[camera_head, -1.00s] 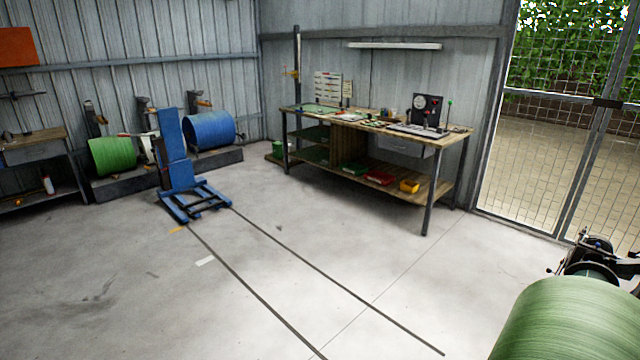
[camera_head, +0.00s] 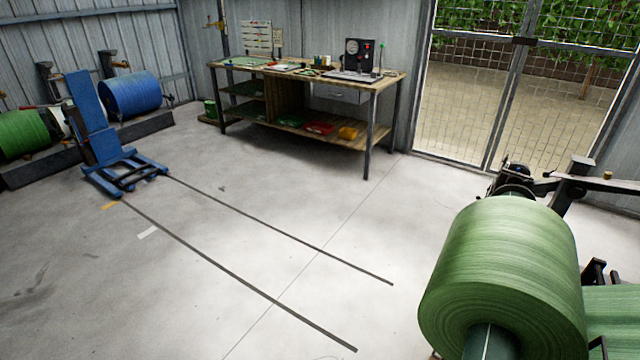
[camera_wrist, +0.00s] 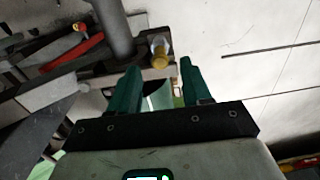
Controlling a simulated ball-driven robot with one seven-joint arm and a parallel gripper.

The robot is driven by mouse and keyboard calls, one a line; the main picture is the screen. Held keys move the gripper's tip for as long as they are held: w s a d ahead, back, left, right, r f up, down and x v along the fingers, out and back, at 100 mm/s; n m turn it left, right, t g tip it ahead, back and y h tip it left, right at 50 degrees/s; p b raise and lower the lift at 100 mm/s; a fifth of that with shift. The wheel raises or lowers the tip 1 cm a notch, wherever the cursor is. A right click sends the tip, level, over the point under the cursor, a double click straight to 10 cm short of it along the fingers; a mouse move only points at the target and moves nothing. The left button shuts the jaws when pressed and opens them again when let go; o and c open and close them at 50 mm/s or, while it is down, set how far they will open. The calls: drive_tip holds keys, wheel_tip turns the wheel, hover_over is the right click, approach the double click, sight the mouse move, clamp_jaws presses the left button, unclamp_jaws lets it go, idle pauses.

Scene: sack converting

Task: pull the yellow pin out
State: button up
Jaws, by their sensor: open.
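In the wrist view, a short piece with a yellow rounded end (camera_wrist: 159,58) looks like the yellow pin. It stands beside a dark grey post, and its far part is partly hidden. My gripper (camera_wrist: 160,74) has its two green fingers spread apart, with nothing held between them. The yellow end shows in line with the gap, just beyond the fingertips; I cannot tell the exact depth.
In the head view, a large green roll (camera_head: 505,265) fills the lower right. A workbench (camera_head: 390,80) and blue lift (camera_head: 90,120) stand beyond clear floor.

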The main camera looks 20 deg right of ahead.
drive_tip(key=shift+f+b, duration=1.25)
drive_tip(key=shift+f, duration=1.45)
drive_tip(key=shift+r+p, duration=0.1)
drive_tip(key=shift+p, duration=0.55)
clamp_jaws()
drive_tip(key=shift+r, duration=0.1)
drive_tip(key=shift+r+p, duration=2.9)
drive_tip(key=shift+p, duration=0.5)
drive_tip(key=shift+r, duration=0.15)
